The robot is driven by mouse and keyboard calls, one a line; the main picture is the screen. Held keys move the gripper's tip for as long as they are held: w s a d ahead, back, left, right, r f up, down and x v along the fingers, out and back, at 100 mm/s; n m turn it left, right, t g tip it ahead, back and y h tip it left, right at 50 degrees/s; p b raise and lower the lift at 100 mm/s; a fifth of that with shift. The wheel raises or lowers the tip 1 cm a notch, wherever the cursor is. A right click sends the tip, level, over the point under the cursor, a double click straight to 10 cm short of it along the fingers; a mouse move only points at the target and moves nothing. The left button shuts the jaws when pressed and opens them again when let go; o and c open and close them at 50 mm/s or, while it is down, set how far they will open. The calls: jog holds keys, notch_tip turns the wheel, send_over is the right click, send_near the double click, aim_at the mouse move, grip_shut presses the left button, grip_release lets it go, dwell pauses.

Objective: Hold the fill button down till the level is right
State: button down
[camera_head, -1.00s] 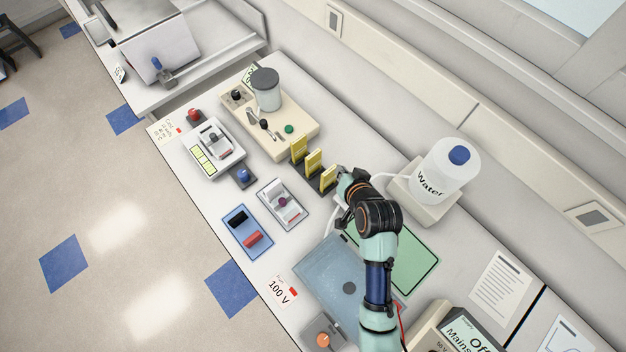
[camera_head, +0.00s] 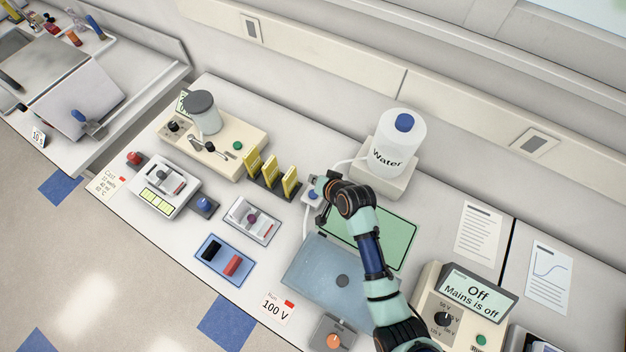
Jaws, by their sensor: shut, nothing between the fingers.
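A small pale box with a blue button (camera_head: 313,194) sits beside the white water bottle (camera_head: 394,158), and pale tubing runs by it. No label on the button is readable. A translucent blue-grey tank (camera_head: 305,272) with a dark round knob lies in front; its liquid level cannot be made out. My gripper (camera_head: 320,227) is shut and empty, just to the front right of the button, above the gap between the button box and the tank. My wrist stands close to the button's right side. Whether any part touches the button cannot be told.
Yellow upright pieces (camera_head: 271,170) stand left of the button box. A blue tray (camera_head: 212,267) and a small white device (camera_head: 262,231) are to the left. A power supply (camera_head: 430,308) reading "Off, Mains is off" is at right.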

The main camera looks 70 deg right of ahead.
jog(key=b, duration=0.5)
send_over(311, 190)
jog(key=s+a, duration=0.1)
jog(key=s, duration=0.1)
notch_tip(311, 190, down, 6)
jog(key=shift+a+r, duration=0.15)
jog(key=shift+r, duration=0.05)
jog(key=shift+f+b, duration=0.5)
jog(key=shift+f, duration=0.45)
jog(key=shift+f, duration=0.4)
jog(key=shift+f+b, duration=0.4)
jog(key=shift+f, duration=0.15)
dwell(4.8)
